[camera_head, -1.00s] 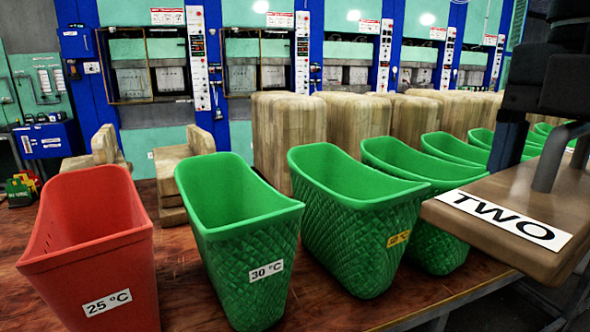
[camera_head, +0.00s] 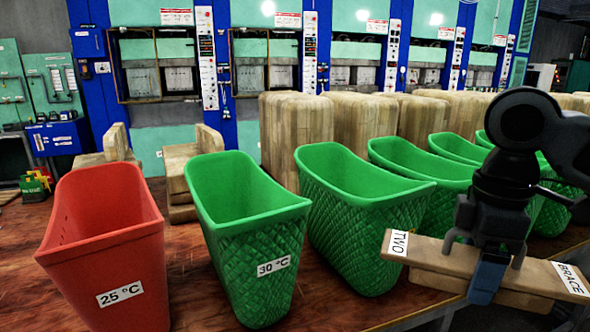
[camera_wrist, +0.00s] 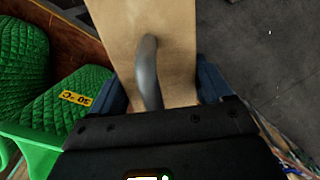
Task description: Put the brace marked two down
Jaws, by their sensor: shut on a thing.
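The brace is a pale wooden plank (camera_head: 437,256) at the lower right of the head view. It has a white label TWO (camera_head: 398,245) at its left end and a label BRACE (camera_head: 571,279) at its right end. My gripper (camera_head: 487,278) is shut on it from above near the middle, with a blue finger on the near side. In the wrist view my gripper (camera_wrist: 160,88) has blue fingers on both sides of the plank (camera_wrist: 117,25), and a curved grey metal handle (camera_wrist: 148,75) shows. Whether the brace touches anything below is unclear.
A red bin (camera_head: 105,240) marked 25 °C and a green bin (camera_head: 245,235) marked 30 °C stand on the reddish wooden table (camera_head: 190,270). Several more green bins (camera_head: 360,225) run right, close behind the brace. Wooden blocks (camera_head: 296,130) and blue-framed presses stand behind. Grey floor (camera_wrist: 270,60) lies beside the brace.

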